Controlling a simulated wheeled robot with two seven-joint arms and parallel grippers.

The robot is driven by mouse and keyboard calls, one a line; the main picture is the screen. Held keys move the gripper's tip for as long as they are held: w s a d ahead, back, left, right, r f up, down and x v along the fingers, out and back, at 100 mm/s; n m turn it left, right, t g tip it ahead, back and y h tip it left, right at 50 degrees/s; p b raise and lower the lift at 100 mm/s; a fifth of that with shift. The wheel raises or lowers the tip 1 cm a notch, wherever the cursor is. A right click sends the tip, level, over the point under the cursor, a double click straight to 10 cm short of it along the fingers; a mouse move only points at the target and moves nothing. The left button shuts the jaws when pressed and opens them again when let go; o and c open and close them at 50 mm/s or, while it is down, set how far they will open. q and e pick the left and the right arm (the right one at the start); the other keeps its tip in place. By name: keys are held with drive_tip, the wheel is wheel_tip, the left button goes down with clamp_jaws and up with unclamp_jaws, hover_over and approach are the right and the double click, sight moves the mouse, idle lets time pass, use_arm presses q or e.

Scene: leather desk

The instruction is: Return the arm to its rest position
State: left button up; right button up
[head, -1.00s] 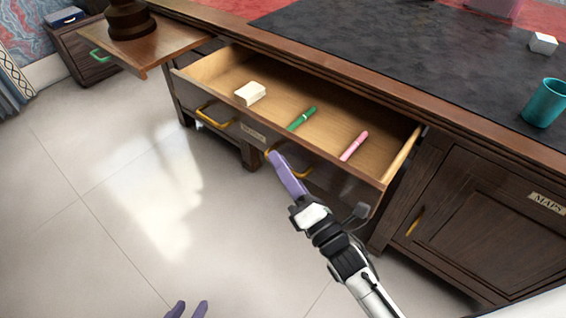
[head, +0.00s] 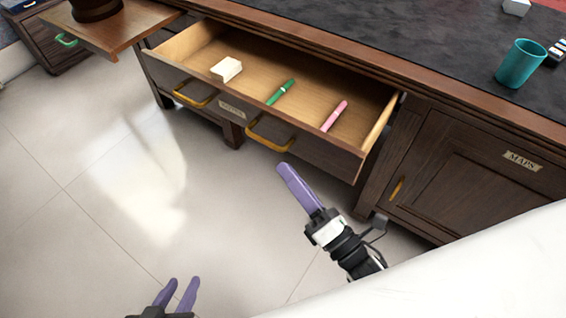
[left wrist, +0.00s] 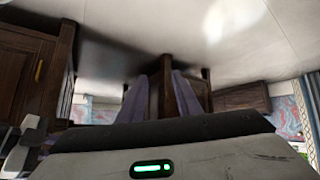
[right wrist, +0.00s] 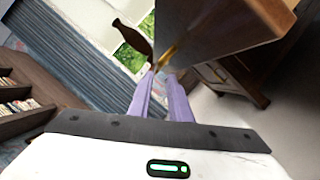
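My right gripper (head: 285,170) hangs in front of the open drawer (head: 320,150), apart from its yellow handle. Its purple fingers look almost side-on in the head view; in the right wrist view (right wrist: 165,78) they stand apart with nothing between them. My left gripper (head: 183,284) is low in the head view above the floor, fingers apart and empty. The left wrist view (left wrist: 158,80) also shows a clear gap between them. No object is held by either gripper.
The drawer holds a white block (head: 226,69), a green marker (head: 280,92) and a pink marker (head: 334,116). A teal cup (head: 520,64) stands on the desk. A side board (head: 130,25) juts out at the left. The floor (head: 80,220) ahead is clear.

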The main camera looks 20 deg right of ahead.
idle(0.5)
